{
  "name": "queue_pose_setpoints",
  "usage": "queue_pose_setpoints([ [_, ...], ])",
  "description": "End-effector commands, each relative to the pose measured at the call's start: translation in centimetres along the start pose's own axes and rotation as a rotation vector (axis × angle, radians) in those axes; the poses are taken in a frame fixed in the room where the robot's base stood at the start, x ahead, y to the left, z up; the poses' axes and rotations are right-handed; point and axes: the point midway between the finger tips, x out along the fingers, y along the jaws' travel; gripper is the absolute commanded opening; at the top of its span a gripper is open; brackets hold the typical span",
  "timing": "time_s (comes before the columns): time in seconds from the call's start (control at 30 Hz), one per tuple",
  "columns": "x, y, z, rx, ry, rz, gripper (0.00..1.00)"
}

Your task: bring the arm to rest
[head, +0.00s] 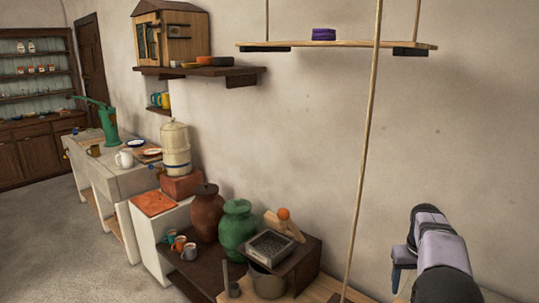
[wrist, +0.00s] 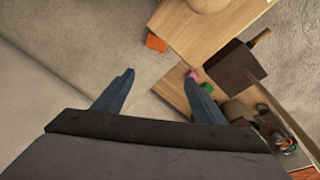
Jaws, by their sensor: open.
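My gripper (head: 401,270) hangs at the lower right of the head view, in front of the bare wall, with its fingers pointing down. In the wrist view my gripper (wrist: 159,86) shows two blue-grey fingers spread well apart. Nothing is between them but the distant floor and the edge of a wooden surface below. The gripper is open and empty. My arm runs from it down out of the head view's lower right corner.
A hanging shelf (head: 340,43) holds a purple item (head: 323,34); its rope (head: 364,150) runs down left of my arm. A green jar (head: 238,228), a brown jar (head: 206,212) and a pot (head: 267,283) stand lower left. The wall around my gripper is bare.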

Motion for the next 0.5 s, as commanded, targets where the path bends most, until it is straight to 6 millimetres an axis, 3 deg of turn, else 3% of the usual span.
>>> queue_pose_setpoints([
  [0.03, -1.6, -1.0, 0.1, -0.023, 0.012, 0.003, 0.65],
  [0.23, -5.5, -6.3, 2.8, -0.091, 0.028, -0.015, 0.65],
  [0.37, -8.1, -10.5, 6.4, -0.121, 0.009, -0.047, 0.65],
  [0.5, -10.6, -14.4, 11.3, -0.148, -0.018, -0.080, 0.65],
])
